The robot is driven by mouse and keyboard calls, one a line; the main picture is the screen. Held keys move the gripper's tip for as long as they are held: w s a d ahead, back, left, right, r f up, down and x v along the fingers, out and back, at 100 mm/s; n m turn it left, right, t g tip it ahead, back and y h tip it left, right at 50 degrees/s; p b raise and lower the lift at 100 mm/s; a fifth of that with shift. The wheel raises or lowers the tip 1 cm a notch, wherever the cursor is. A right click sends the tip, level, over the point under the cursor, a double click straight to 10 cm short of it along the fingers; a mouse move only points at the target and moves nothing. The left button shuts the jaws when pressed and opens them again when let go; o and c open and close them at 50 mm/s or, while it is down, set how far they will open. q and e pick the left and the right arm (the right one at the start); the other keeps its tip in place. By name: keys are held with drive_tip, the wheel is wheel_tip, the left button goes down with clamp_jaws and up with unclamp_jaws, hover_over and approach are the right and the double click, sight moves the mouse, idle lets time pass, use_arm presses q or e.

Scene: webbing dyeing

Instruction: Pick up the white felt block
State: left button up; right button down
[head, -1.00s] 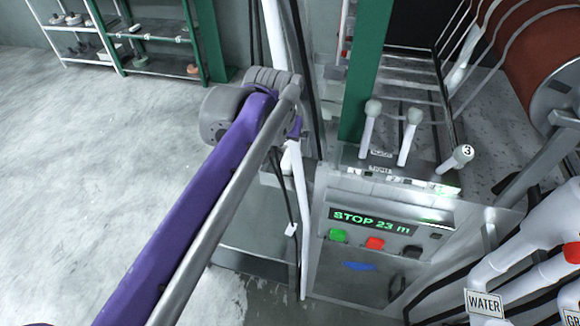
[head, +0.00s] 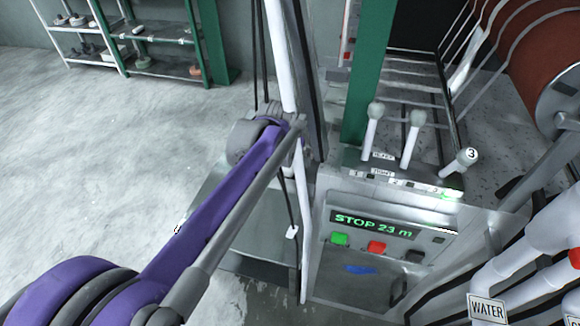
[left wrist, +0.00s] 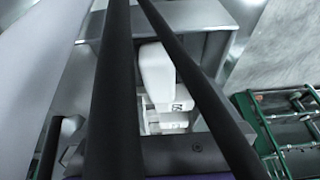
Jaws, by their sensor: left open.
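A white block with rounded edges (left wrist: 155,63), which looks like the white felt block, shows in the left wrist view inside or on a grey metal frame. Two long dark bars, which look like the fingers of my left gripper (left wrist: 136,6), run up the picture with the block seen between them. They are apart, and I see no contact with the block. In the head view my purple left arm reaches in from the lower left, and its gripper is hidden. I cannot make out the block there. My right gripper is not in view.
A control panel (head: 372,255) reading "STOP 23 m" stands right of my arm, with white levers (head: 410,140) above it. A green post (head: 368,75) and a white upright (head: 280,60) stand close by. White pipes (head: 530,265) are at right. Open floor (head: 100,150) lies left.

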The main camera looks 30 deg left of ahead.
use_arm(q)
drive_tip(key=shift+f, duration=0.1)
drive_tip(key=c, duration=1.3)
drive_tip(key=shift+c, duration=0.2)
drive_tip(key=shift+a+r, duration=0.4)
drive_tip(key=shift+a, duration=0.05)
wheel_tip(320, 180, up, 7)
drive_tip(key=shift+f, duration=0.2)
drive_tip(key=s+a, duration=0.2)
drive_tip(key=a, duration=0.7)
drive_tip(key=s+a, duration=0.2)
drive_tip(key=a, duration=0.7)
drive_tip(key=shift+s+a+f, duration=0.2)
drive_tip(key=shift+s+a, duration=0.1)
